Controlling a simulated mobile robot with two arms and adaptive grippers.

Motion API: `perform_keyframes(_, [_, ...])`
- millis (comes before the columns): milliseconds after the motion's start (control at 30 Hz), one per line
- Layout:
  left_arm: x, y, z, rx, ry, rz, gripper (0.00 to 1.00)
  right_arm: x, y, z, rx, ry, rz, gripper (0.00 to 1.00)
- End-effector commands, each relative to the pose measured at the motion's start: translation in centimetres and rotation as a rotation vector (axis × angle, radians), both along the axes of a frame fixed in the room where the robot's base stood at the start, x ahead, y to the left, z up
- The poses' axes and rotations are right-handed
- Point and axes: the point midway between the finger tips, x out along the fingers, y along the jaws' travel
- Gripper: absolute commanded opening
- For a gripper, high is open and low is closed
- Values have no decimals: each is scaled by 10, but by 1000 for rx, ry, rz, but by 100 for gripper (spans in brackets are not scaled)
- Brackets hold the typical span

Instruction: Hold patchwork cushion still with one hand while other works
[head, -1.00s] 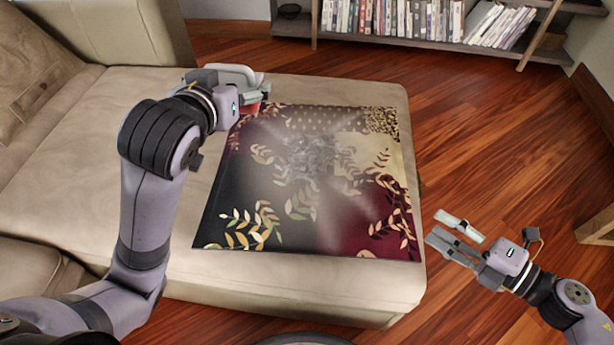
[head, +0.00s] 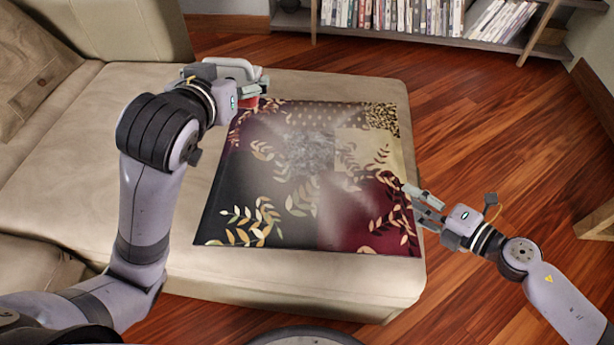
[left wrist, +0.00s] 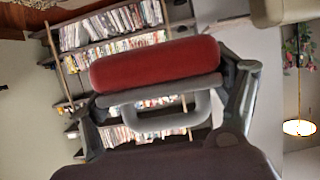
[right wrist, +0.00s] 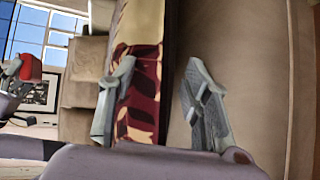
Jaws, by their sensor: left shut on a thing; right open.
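The patchwork cushion (head: 300,215) lies flat on the beige sofa seat, with a grey, fuzzy patch (head: 308,150) near its middle. My left gripper (head: 245,85) is at the cushion's far left corner, shut on a red tool with a grey loop handle (left wrist: 155,65). Whether the tool touches the cushion is unclear. My right gripper (head: 418,202) is open at the cushion's right edge. In the right wrist view, the cushion's patterned edge (right wrist: 145,85) shows between its fingers (right wrist: 160,100); contact cannot be told.
The beige sofa seat (head: 90,135) extends left and in front of the cushion. A low bookshelf (head: 490,45) stands at the back. Wooden floor (head: 510,130) is clear on the right, with a wooden furniture piece (head: 597,222) at the far right edge.

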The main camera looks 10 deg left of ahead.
Motion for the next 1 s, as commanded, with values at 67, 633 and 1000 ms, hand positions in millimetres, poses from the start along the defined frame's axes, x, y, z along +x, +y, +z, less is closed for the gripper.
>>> perform_keyframes(67, [0, 0, 3, 0, -1, 0, 54, 6, 6, -1, 1, 0, -1, 44])
perform_keyframes(633, [0, 0, 4, 0, -1, 0, 54, 13, 16, -6, 0, 1, 2, 40])
perform_keyframes(1000, [0, 0, 4, 0, -1, 0, 54, 13, 16, -6, 0, 1, 2, 16])
